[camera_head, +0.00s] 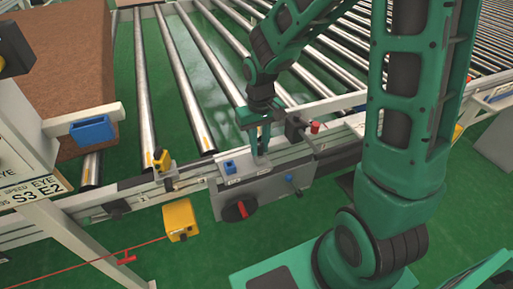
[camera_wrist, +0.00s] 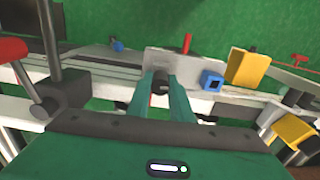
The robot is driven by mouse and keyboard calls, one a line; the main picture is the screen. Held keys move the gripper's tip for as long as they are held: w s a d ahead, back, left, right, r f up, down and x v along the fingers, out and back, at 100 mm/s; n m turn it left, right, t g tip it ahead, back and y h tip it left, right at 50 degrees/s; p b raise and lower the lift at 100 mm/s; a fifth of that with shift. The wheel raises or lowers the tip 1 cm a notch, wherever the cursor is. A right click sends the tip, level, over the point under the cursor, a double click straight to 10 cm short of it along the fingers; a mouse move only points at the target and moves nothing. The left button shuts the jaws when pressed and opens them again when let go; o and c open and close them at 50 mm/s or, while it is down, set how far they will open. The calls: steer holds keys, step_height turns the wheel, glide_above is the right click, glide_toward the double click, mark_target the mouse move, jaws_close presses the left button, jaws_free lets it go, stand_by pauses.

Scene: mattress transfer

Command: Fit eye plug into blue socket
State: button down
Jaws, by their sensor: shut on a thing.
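The blue socket (camera_head: 229,167) is a small square block with an opening, on top of the grey control box (camera_head: 262,190). It also shows in the wrist view (camera_wrist: 211,80), just right of the fingertips. My gripper (camera_head: 261,150) points down over the grey box, to the right of the blue socket in the head view. In the wrist view my gripper (camera_wrist: 161,98) is shut on a dark round-ended plug (camera_wrist: 160,83), which sits between the fingertips. The plug is apart from the socket. Its lower end is mostly hidden, and I cannot tell whether it touches the box.
The grey box carries a red knob (camera_head: 238,210) and a blue-tipped lever (camera_head: 290,178). A red-topped post (camera_head: 315,127) stands to the right. A yellow sensor (camera_head: 162,160) and a yellow box (camera_head: 180,219) are to the left. Metal rollers (camera_head: 187,80) lie behind.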

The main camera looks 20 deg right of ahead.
steer(key=r, duration=0.3)
steer(key=shift+s+a+r, duration=0.2)
steer(key=shift+a+r, duration=0.15)
steer(key=shift+r, duration=0.05)
steer(key=s+a+r, duration=0.6)
steer(key=a, duration=0.2)
steer(key=w+a+f, duration=0.1)
steer(key=w, duration=0.5)
steer(key=shift+w+a+f, duration=0.15)
steer(key=shift+w+f, duration=0.1)
steer(key=shift+f, duration=0.1)
steer(key=shift+f, duration=2.9)
steer(key=shift+f, duration=1.6)
steer(key=c, duration=1.5)
jaws_free()
